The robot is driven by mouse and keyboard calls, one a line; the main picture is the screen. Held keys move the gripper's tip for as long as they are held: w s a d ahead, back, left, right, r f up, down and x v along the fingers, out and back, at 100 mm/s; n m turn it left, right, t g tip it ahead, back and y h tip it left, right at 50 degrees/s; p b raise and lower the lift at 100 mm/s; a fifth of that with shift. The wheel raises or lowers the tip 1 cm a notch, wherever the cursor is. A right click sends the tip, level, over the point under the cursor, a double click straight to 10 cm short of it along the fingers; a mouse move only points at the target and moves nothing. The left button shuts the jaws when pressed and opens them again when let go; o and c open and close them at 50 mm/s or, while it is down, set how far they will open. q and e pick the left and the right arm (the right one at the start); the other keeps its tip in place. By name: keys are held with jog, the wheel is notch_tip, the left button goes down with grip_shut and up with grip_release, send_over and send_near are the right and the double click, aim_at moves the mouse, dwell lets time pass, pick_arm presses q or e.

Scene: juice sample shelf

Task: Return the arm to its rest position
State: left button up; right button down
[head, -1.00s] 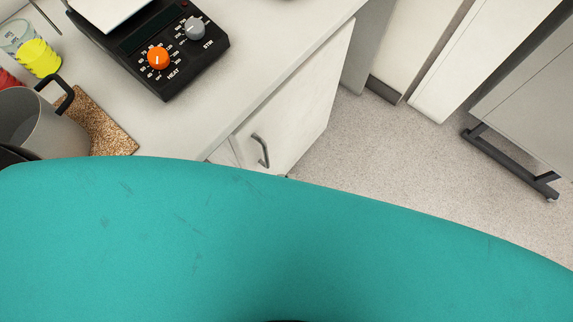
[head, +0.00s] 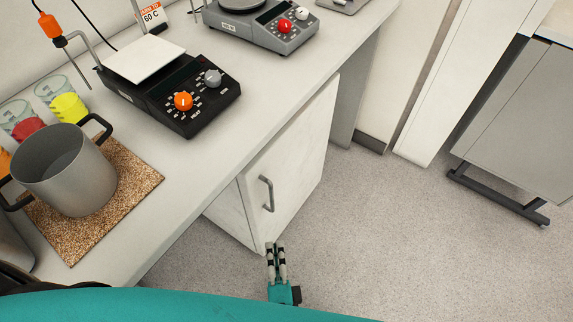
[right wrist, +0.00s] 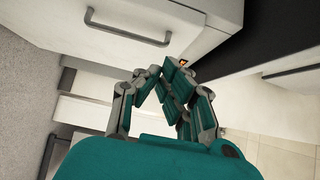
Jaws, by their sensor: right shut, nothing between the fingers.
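My right gripper (head: 276,262) shows at the bottom middle of the head view, over the floor in front of the white cabinet door. It is shut with nothing in it. In the right wrist view its fingers (right wrist: 165,84) are drawn together and hold nothing. My teal body covers the bottom edge of the head view. My left gripper is not in view.
On the white bench (head: 215,155) stand a grey pot (head: 72,185) on a cork mat (head: 141,180), beakers with red and yellow contents (head: 69,107), a hotplate (head: 195,100) and a second stirrer (head: 262,30). The cabinet handle (head: 267,194) sticks out. Floor (head: 370,220) at right is clear.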

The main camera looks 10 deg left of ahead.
jog(key=s+d+f+n+g+p, duration=0.1)
jog(key=s+d+f+n+g, duration=0.15)
jog(key=f, duration=0.35)
jog(key=s+d+f+n+g, duration=0.1)
jog(key=d+f+n+g, duration=0.1)
jog(key=d+f+n, duration=0.3)
jog(key=s+d+f+n+g+p, duration=0.1)
jog(key=s+f+n+g, duration=0.15)
jog(key=f, duration=0.55)
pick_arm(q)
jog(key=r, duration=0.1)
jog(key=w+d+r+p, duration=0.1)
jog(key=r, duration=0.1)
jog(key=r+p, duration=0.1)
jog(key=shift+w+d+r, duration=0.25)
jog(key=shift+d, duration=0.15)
pick_arm(e)
jog(key=s+d+f+n+g+h, duration=0.1)
jog(key=s+d+f+n+g, duration=0.1)
jog(key=d, duration=0.5)
jog(key=s+d+f+n+g+h, duration=0.2)
jog(key=s+d+f+g, duration=0.2)
jog(key=s+d+f, duration=0.2)
jog(key=s+d+f+n+g+h, duration=0.2)
jog(key=s+d+f+n+g, duration=0.1)
jog(key=s+d, duration=0.6)
jog(key=shift+d+f, duration=0.3)
jog(key=shift+f, duration=0.5)
